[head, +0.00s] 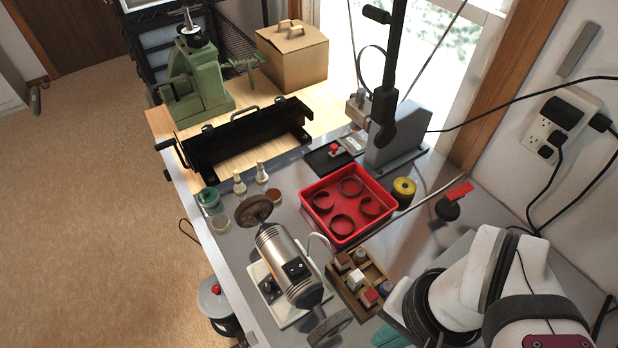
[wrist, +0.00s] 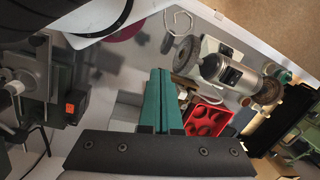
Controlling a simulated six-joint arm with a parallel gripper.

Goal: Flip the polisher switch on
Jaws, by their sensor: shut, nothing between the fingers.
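The polisher (head: 277,248) is a silver motor with a wheel at each end, standing on a pale base plate near the bench's front edge. A black switch plate (head: 295,268) sits on its body; which way the switch is set is too small to tell. In the wrist view the polisher (wrist: 212,66) is at upper right, with the dark switch (wrist: 231,76) on its side. My gripper (wrist: 161,72) has teal fingers, shut and empty, to the left of the polisher and apart from it. In the head view only a teal bit of it shows at lower right.
A wooden box of small blocks (head: 343,291) is right beside the polisher. A red tray of rings (head: 323,233) lies behind it. Small jars (head: 221,224) stand to its left. A black bending machine (head: 228,143) is farther back.

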